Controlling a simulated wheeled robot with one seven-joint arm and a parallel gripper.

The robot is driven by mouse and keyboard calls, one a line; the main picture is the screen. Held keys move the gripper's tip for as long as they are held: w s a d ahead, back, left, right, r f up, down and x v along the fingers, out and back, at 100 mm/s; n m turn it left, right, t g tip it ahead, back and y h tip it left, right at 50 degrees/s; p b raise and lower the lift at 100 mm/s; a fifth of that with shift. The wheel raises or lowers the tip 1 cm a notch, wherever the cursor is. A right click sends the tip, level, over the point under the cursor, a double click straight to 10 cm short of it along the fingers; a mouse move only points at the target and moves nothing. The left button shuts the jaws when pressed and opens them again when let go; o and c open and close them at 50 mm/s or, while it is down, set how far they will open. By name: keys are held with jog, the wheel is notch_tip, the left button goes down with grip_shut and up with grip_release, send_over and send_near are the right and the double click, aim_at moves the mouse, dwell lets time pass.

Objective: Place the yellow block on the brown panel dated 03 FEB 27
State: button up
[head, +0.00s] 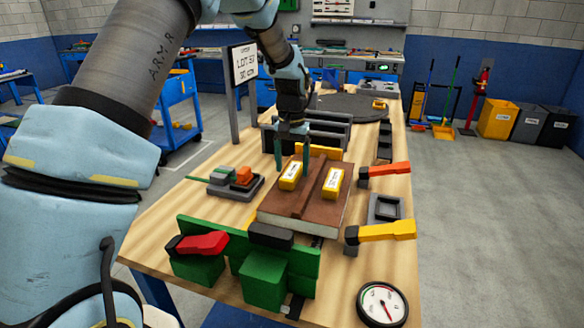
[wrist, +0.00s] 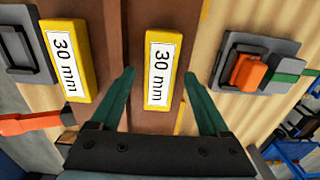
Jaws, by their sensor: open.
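Two yellow blocks with white labels lie on the brown panel (head: 272,210), one on each side of a raised brown strip. My gripper (head: 292,163) is open over the left block (head: 290,178), with one finger on each side of it. In the wrist view this block (wrist: 158,80) sits between the open fingers, and a gap shows on both sides. The other block (head: 333,182) is to the right in the head view and to the left in the wrist view (wrist: 67,60). Both labels read 30 mm. No date is legible on the panel.
A green fixture (head: 265,275) with a red-handled clamp stands in front. Orange (head: 388,170) and yellow (head: 385,232) clamp handles are at the right. A grey tray with small blocks (head: 235,182) lies left. A sign (head: 245,63) stands behind, and a dial gauge (head: 383,303) is front right.

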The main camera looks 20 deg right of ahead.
aim_at(292, 171)
notch_tip(292, 171, up, 12)
jog(key=b, duration=0.2)
jog(key=shift+f, duration=0.25)
